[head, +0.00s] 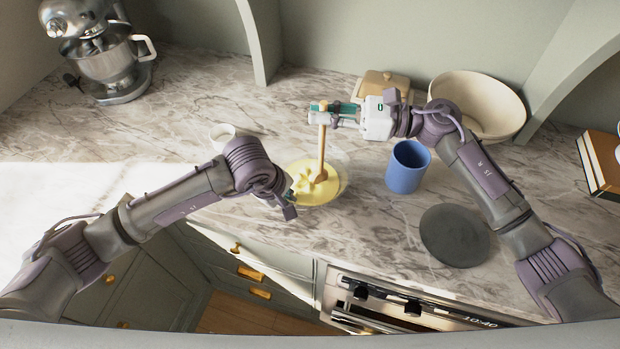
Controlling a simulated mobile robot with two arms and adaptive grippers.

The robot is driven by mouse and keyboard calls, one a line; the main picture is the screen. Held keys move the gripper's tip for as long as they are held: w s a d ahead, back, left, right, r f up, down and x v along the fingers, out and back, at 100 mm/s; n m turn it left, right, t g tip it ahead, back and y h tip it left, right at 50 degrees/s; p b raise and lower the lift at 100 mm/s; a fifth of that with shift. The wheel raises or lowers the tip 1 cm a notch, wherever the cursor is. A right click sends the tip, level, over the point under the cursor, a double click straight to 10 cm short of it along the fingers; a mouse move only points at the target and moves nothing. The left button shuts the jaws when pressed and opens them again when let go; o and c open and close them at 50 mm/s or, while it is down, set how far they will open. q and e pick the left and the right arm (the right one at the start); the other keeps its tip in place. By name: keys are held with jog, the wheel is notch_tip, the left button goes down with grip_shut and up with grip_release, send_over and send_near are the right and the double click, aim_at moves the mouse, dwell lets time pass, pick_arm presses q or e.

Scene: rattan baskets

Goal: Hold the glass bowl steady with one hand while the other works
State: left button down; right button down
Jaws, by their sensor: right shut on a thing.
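The glass bowl (338,185) stands on the marble counter near its front edge, with a pale yellow mixture (302,188) in it. My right gripper (322,114) is above the bowl, shut on the upper part of a wooden spoon (322,150). The spoon stands nearly upright, its head down in the mixture. My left gripper (289,203) is at the bowl's left front side, pointing down. Its wrist hides most of its fingers, so I cannot tell whether it grips the rim.
A blue cup (407,167) and a dark round board (454,235) are right of the bowl. A small white cup (223,136), a lidded box (381,84), a large cream bowl (487,103) and a stand mixer (103,50) stand behind. Books (598,163) lie far right. The oven (410,302) is below the counter.

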jog(key=shift+w, duration=0.55)
jog(key=a, duration=0.5)
jog(key=shift+s, duration=0.2)
dwell(0.3)
notch_tip(320, 180, up, 13)
dwell(1.0)
